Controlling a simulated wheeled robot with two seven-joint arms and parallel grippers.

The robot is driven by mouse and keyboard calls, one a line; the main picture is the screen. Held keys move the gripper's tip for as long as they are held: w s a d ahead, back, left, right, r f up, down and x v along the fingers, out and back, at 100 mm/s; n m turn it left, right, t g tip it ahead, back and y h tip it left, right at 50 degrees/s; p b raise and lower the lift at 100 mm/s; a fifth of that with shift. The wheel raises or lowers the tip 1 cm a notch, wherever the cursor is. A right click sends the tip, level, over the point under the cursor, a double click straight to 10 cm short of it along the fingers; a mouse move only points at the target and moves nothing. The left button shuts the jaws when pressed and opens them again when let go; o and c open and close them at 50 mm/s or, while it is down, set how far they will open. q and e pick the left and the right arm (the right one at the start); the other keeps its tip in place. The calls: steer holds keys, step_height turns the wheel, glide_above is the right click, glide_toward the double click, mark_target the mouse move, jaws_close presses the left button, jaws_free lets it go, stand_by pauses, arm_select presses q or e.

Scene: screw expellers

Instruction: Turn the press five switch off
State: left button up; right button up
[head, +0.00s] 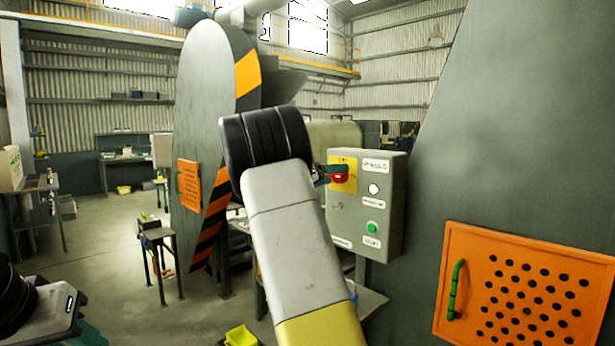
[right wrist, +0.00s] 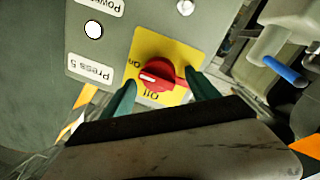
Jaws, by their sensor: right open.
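The press five switch is a red rotary knob (right wrist: 158,75) on a yellow plate (right wrist: 181,60) marked On and Off. In the right wrist view its ridge lies roughly across, with its pale mark toward the On label at the left. In the head view the red knob (head: 340,177) shows on the grey control box (head: 391,215). My right gripper (right wrist: 160,80) is open, with one green finger on each side of the knob. Whether the fingers touch it is unclear. My left gripper (head: 88,332) shows only partly at the bottom left corner; its jaws are unclear.
The control box also has a white lamp (head: 374,189) and a green button (head: 372,228). Right of it is an orange perforated panel (head: 525,290) with a green handle. A striped machine (head: 208,110) and a small stand (head: 158,236) are to the left, with open floor around.

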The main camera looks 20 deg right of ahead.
steer(key=shift+d, duration=0.3)
steer(key=shift+c, duration=0.4)
steer(key=c, duration=1.3)
